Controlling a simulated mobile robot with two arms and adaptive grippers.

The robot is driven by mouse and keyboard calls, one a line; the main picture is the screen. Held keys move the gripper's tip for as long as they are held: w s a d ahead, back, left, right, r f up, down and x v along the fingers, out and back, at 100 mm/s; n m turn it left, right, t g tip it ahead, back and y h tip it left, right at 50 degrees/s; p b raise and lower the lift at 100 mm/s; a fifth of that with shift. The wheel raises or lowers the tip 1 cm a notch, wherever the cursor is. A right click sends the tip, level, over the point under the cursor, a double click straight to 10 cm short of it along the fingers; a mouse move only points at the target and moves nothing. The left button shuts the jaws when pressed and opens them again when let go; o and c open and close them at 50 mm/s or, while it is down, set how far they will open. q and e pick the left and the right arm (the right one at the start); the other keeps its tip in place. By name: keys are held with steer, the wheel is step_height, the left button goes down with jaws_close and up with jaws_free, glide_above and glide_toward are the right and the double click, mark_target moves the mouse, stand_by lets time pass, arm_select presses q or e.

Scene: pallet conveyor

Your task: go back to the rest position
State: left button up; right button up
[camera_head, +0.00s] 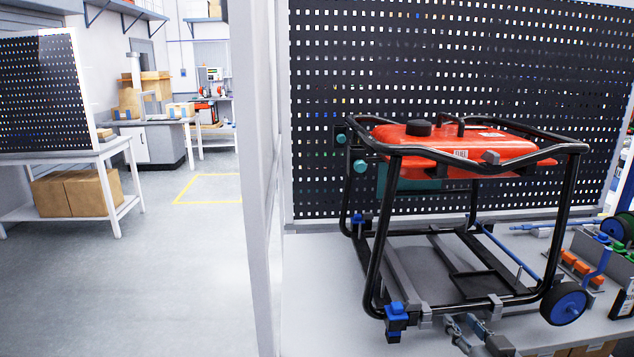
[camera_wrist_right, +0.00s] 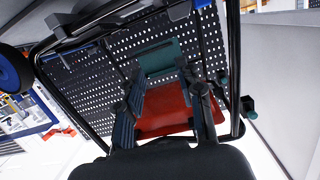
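My right gripper (camera_head: 464,324) shows at the bottom of the head view, low in front of the black tubular frame (camera_head: 569,205) on the white workbench (camera_head: 320,300). In the right wrist view its two fingers (camera_wrist_right: 164,82) stand apart with nothing held between them, so it is open. The red tank (camera_wrist_right: 165,108) and a teal part (camera_wrist_right: 160,57) show beyond the fingers. In the head view the red tank (camera_head: 455,145) sits at the top of the frame. My left gripper is in neither view.
A black pegboard (camera_head: 340,100) stands behind the frame. A blue wheel (camera_head: 565,303) is at its lower right. Orange and blue parts (camera_head: 580,265) lie on the bench at the right. A pale post (camera_head: 262,180) stands left of the bench; open floor (camera_head: 180,270) lies beyond it.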

steer(key=s+a+f+n+g, duration=0.1)
steer(key=s+a+f+g, duration=0.2)
steer(key=s+f, duration=0.4)
steer(key=s+a+f+n+g, duration=0.1)
steer(key=s+a+f+g, duration=0.2)
steer(key=s+f, duration=0.3)
steer(key=s+a+f+g, duration=0.1)
steer(key=s+f+g, duration=0.2)
steer(key=s, duration=0.6)
steer(key=s+a+f+g, duration=0.1)
steer(key=s+f+g, duration=0.25)
steer(key=s, duration=0.55)
step_height(320, 180, down, 26)
steer(key=s+g, duration=0.1)
steer(key=s, duration=0.1)
steer(key=s+d+f+g, duration=0.1)
steer(key=s+d+f, duration=0.2)
steer(key=s+f, duration=1.3)
steer(key=shift+s+f+n+h, duration=0.3)
steer(key=shift+s+f+h, duration=0.1)
steer(key=shift+f, duration=0.05)
steer(key=shift+g, duration=0.25)
steer(key=shift+w, duration=0.1)
